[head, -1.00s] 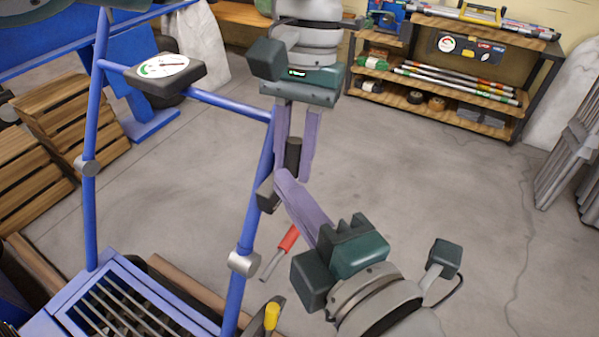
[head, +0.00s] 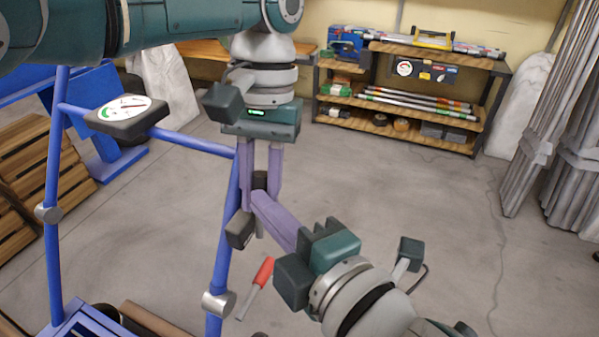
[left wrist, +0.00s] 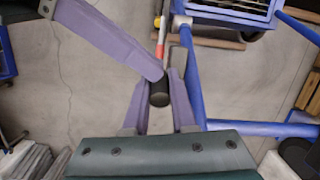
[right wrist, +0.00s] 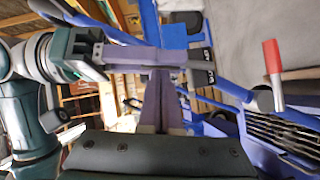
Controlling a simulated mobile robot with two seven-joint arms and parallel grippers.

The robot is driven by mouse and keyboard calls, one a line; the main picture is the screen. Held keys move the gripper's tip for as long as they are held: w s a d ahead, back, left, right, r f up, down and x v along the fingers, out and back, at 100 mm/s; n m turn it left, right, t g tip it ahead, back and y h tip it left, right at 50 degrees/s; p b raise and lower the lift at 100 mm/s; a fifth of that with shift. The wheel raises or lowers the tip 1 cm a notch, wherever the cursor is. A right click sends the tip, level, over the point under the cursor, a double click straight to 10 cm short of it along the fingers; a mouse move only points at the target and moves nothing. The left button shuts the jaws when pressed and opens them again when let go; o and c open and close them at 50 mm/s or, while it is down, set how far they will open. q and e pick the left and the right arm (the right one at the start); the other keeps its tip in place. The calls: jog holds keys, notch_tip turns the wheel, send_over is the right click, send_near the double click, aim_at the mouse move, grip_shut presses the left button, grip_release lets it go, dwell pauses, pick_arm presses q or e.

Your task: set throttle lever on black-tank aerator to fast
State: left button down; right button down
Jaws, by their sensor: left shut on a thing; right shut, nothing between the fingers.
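The aerator's blue tubular handle frame (head: 228,230) stands left of centre in the head view. A dark control box (head: 240,229) sits on its right post, by a black cylindrical grip (head: 260,181). My left gripper (head: 260,200) points down with its fingers around this grip; it also shows in the left wrist view (left wrist: 159,92). My right gripper (head: 258,199) comes from lower right, shut and empty, its fingertips by the box and grip. Contact is unclear. The right wrist view shows white markings on the box (right wrist: 203,77), unreadable. A red-handled lever (head: 263,271) sits below. The black tank cannot be made out.
A gauge (head: 128,107) sits on the handle crossbar. Wooden pallets (head: 45,150) and blue equipment stand at left. A shelf (head: 410,85) is at the back, and grey poles (head: 560,140) lean at right. The floor (head: 400,200) between is open.

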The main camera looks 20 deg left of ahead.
pick_arm(q)
jog(key=shift+s+d+f, duration=0.1)
jog(key=shift+s+d, duration=0.15)
jog(key=shift+s, duration=0.05)
jog(key=c, duration=1)
grip_release()
jog(key=shift+a, duration=0.1)
jog(key=shift+c, duration=0.2)
jog(key=o, duration=0.3)
jog(key=shift+w+a, duration=0.1)
jog(key=shift+w, duration=0.05)
